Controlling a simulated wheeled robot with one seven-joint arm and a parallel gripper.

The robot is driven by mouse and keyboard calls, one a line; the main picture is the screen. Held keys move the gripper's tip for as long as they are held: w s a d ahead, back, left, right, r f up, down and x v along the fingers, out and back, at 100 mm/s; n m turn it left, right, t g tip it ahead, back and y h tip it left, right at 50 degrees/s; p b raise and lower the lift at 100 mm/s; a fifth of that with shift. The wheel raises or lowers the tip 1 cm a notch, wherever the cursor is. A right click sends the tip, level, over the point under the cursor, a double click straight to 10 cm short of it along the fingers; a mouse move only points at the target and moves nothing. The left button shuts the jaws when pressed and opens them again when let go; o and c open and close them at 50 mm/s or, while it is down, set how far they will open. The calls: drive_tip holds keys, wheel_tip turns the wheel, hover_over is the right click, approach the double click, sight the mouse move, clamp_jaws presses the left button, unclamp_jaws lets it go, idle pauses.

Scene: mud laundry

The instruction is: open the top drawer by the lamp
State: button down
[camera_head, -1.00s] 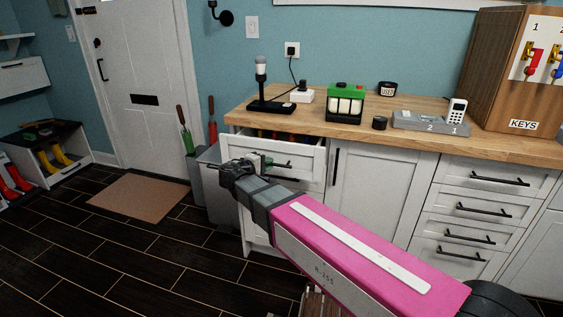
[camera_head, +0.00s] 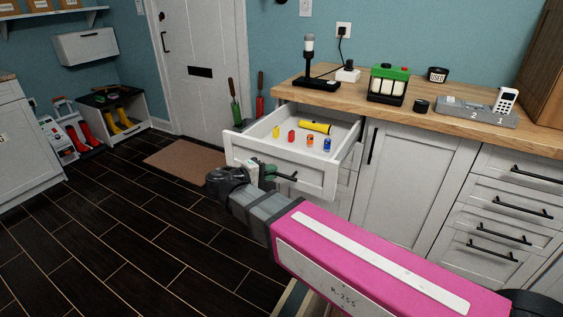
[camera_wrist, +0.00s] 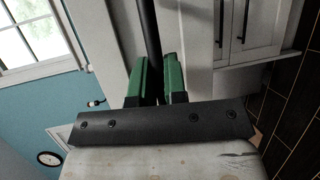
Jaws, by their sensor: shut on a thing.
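The top drawer (camera_head: 240,153) below the lamp is pulled well out of the cabinet. Inside it lie a yellow flashlight (camera_head: 314,127) and several small red, orange and blue items. The black lamp (camera_head: 309,65) stands on the wooden counter above the drawer. My gripper (camera_head: 270,172) is at the drawer front, shut on the dark drawer handle (camera_head: 288,177). In the wrist view, the green fingers of my gripper (camera_wrist: 158,80) stand on either side of the dark handle bar (camera_wrist: 149,35).
The counter (camera_head: 440,114) holds a green-topped device (camera_head: 388,84), a dark jar and a grey tray with a handset (camera_head: 507,100). Closed drawers (camera_head: 515,185) are at the right. Dark floor at the left is clear around a brown mat (camera_head: 187,158).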

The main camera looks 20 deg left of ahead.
drive_tip(key=shift+s+a, duration=0.15)
drive_tip(key=shift+s, duration=1.3)
drive_tip(key=shift+s+a, duration=0.1)
drive_tip(key=shift+s, duration=1.35)
drive_tip(key=c, duration=1.2)
unclamp_jaws()
drive_tip(key=shift+v, duration=3.7)
